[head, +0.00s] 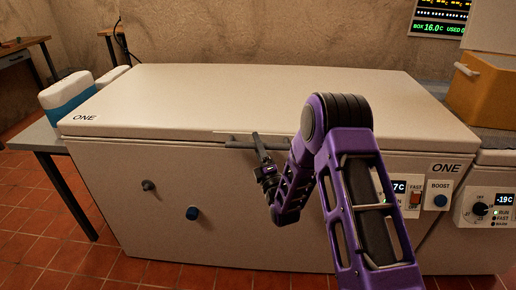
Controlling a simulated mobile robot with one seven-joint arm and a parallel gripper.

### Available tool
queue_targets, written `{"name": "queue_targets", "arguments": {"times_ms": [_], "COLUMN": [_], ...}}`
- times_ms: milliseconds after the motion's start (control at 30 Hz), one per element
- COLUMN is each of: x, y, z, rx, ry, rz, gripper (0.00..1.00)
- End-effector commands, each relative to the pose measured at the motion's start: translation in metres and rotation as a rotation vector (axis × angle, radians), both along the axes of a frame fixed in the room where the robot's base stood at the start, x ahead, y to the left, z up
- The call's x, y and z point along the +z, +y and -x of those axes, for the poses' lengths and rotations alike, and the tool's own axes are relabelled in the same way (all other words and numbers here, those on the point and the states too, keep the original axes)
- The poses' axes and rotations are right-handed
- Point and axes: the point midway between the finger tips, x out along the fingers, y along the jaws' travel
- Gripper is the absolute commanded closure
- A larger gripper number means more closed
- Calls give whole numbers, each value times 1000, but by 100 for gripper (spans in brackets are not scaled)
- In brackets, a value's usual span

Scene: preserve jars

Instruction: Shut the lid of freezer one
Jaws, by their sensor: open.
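Freezer one (150,220) is a large white chest freezer in the middle of the head view, marked ONE on its front and lid. Its lid (270,95) lies flat over the top and looks down along the front edge. A grey handle bar (238,145) runs along the lid's front edge, partly hidden by my arm. My purple arm reaches in from the lower right. My gripper (258,147) is at the handle, with a dark finger showing in front of or beside it. It is open; whether it touches the handle is unclear.
A blue and white cooler (67,97) stands on a table (40,138) at the left.

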Motion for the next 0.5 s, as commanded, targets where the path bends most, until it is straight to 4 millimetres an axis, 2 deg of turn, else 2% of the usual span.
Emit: {"name": "queue_targets", "arguments": {"times_ms": [133,233,500], "x": [-3,-8,-30], "y": [-4,-9,-33], "z": [7,20,77], "rx": [-2,-1,0], "ry": [1,3,6], "rz": [1,2,3], "gripper": [43,43,43]}}
